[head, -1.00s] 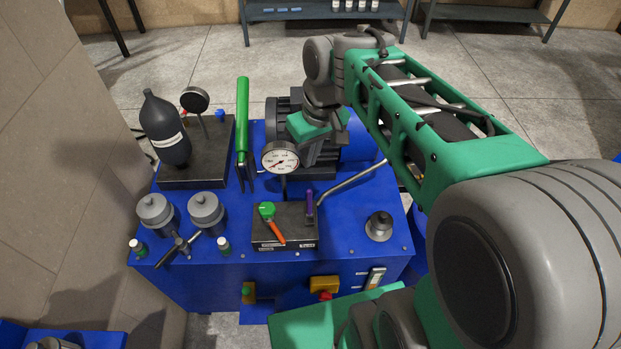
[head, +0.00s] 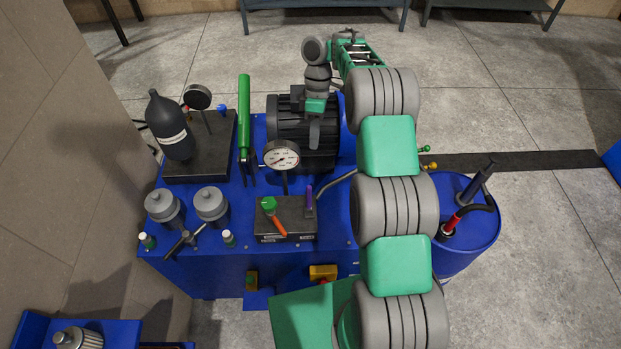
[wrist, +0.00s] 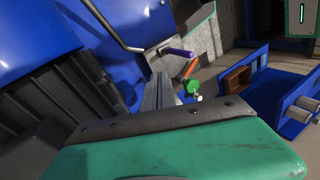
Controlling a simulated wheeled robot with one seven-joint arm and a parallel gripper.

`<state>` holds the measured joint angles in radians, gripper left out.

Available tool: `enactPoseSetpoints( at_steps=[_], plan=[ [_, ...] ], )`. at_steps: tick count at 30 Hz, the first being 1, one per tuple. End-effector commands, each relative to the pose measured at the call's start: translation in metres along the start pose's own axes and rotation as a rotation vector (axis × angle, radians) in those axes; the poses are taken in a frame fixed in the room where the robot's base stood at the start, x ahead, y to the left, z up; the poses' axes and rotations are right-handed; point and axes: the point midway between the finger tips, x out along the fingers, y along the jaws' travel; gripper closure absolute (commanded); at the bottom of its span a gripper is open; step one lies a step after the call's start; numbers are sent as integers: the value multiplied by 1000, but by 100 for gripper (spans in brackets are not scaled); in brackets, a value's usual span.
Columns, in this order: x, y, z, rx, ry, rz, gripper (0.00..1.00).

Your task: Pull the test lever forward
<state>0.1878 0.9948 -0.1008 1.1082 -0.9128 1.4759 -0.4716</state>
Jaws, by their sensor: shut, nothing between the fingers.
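A dark control block (head: 290,222) on the blue press unit bears two small levers. One is an upright purple lever (head: 308,200); the other is an orange lever (head: 279,226) with a green hub. Their labels are too small to tell which is the test lever. The wrist view also shows the purple lever (wrist: 177,52) and the orange lever (wrist: 190,68). My gripper (head: 314,134) is shut and empty, pointing down in front of the dark motor, behind the block and apart from both levers. Its fingers (wrist: 172,88) show in the wrist view.
A round gauge (head: 281,158) stands between my gripper and the block. A tall green handle (head: 244,115) and a black bottle (head: 170,125) stand to the left. A bent metal pipe (head: 337,184) runs right of the block. A blue drum (head: 470,250) stands at the right.

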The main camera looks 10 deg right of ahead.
Motion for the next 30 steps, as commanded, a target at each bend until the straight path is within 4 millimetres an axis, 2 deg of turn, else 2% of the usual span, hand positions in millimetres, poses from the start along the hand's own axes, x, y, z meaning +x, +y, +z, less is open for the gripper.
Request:
enactPoseSetpoints(
  at_steps=[5, 19, 21, 25, 30],
  plan=[
    [21, 3, 0, 1, 0, 0, 100],
    [111, 4, 0, 2, 0, 1, 100],
    [106, -8, -1, 1, 1, 3, 100],
    [111, -24, -1, 1, 1, 1, 100],
    [114, -36, 0, 2, 0, 0, 100]
  ],
)
